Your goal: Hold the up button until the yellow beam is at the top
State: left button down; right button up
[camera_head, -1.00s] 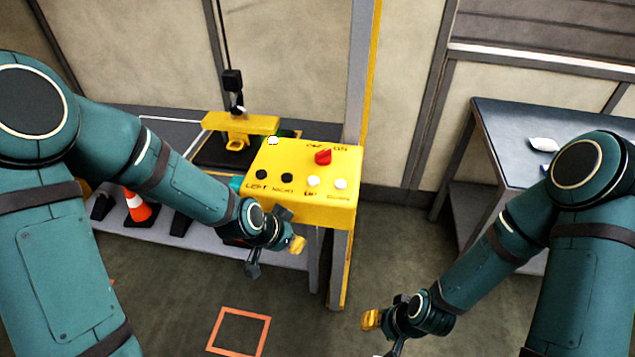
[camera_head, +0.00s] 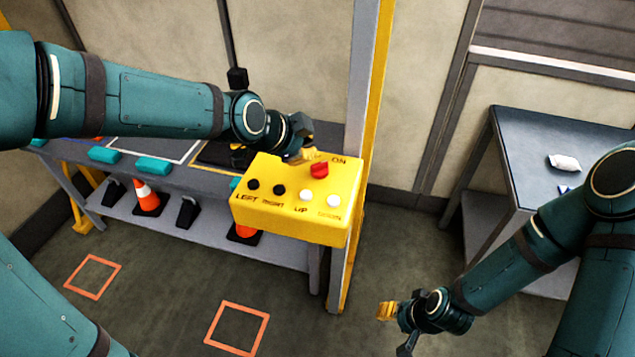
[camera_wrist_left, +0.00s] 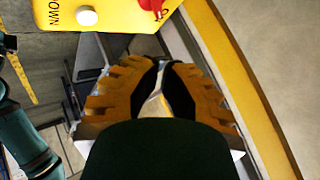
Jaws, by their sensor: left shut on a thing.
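The yellow control box (camera_head: 290,225) has two black buttons, two white buttons and a red knob (camera_head: 320,170). The white up button (camera_head: 306,195) shows uncovered, left of the down button (camera_head: 333,200). My left gripper (camera_head: 306,154) is at the box's far edge, behind the buttons and away from the up button. In the left wrist view its ribbed yellow fingers (camera_wrist_left: 160,100) are close together; what lies between them is unclear. My right gripper (camera_head: 392,318) hangs low right of the box; its jaws are unclear. The yellow beam is mostly hidden behind my left wrist; its height is unclear.
A grey post with a yellow edge (camera_head: 363,120) stands behind the box. A long bench (camera_head: 215,225) with cones on its shelf is at left. A dark table (camera_head: 530,140) stands at right. Orange squares (camera_head: 237,328) mark the open floor.

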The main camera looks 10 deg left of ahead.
aim_at(306, 190)
pick_arm(q)
jog(key=shift+r, duration=0.2)
jog(key=shift+f, duration=0.1)
notch_tip(306, 190, down, 8)
jog(key=b, duration=0.5)
jog(key=shift+b, duration=0.4)
jog(key=shift+f+b, duration=0.4)
dwell(0.9)
jog(key=shift+f+b, duration=0.35)
jog(key=shift+b, duration=0.2)
